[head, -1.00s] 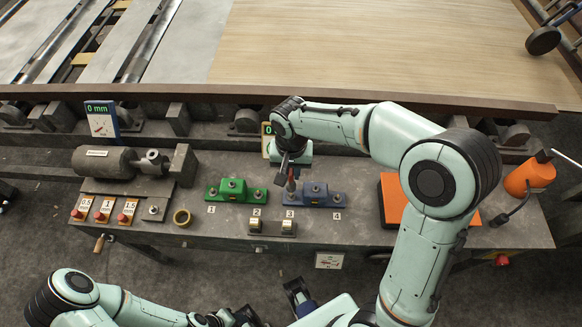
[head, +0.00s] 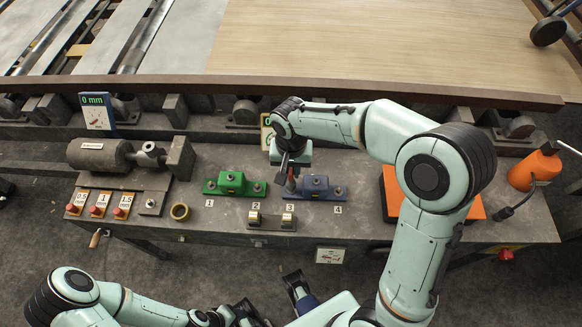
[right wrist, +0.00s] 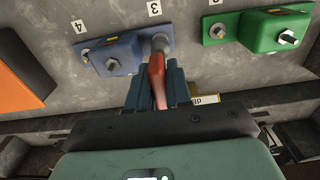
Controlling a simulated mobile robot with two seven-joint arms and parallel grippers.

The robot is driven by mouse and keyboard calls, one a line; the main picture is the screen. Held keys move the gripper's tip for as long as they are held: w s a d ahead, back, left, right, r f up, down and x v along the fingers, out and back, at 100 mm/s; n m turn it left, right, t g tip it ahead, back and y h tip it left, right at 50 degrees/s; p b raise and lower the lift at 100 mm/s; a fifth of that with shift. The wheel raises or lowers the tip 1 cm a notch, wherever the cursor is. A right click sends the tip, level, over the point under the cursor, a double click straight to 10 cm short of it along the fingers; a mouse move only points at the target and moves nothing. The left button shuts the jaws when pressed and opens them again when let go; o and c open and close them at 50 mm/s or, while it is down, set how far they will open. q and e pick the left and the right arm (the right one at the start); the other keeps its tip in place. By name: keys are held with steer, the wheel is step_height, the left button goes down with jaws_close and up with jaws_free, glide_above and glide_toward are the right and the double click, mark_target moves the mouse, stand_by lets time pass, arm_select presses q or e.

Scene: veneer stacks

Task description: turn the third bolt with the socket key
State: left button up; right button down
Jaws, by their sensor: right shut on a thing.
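My right gripper (right wrist: 155,95) is shut on the red-handled socket key (right wrist: 154,78). In the right wrist view the key's grey socket end covers the place of the bolt by label 3 (right wrist: 154,8); whether it is fully seated I cannot tell. That bolt is at one end of the blue block (right wrist: 124,50), whose other end has a bolt by label 4 (right wrist: 81,26). In the head view the right gripper (head: 288,168) is above the left end of the blue block (head: 318,186). My left arm is at the bottom; its jaws are unclear.
The green block (head: 235,184) with bolts stands left of the blue one. A metal holder (head: 272,223) is in front. An orange pad (head: 391,200) and orange container (head: 533,170) are to the right.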

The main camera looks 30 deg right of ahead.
steer(key=shift+f+b, duration=0.75)
steer(key=shift+f, duration=0.3)
stand_by(0.4)
steer(key=n+p, duration=0.1)
steer(key=n, duration=0.3)
steer(key=n+p, duration=0.1)
steer(key=n, duration=0.4)
steer(key=shift+r+p, duration=0.1)
steer(key=shift+p, duration=0.25)
steer(key=n+p, duration=0.1)
steer(key=n, duration=0.5)
steer(key=shift+p, duration=0.35)
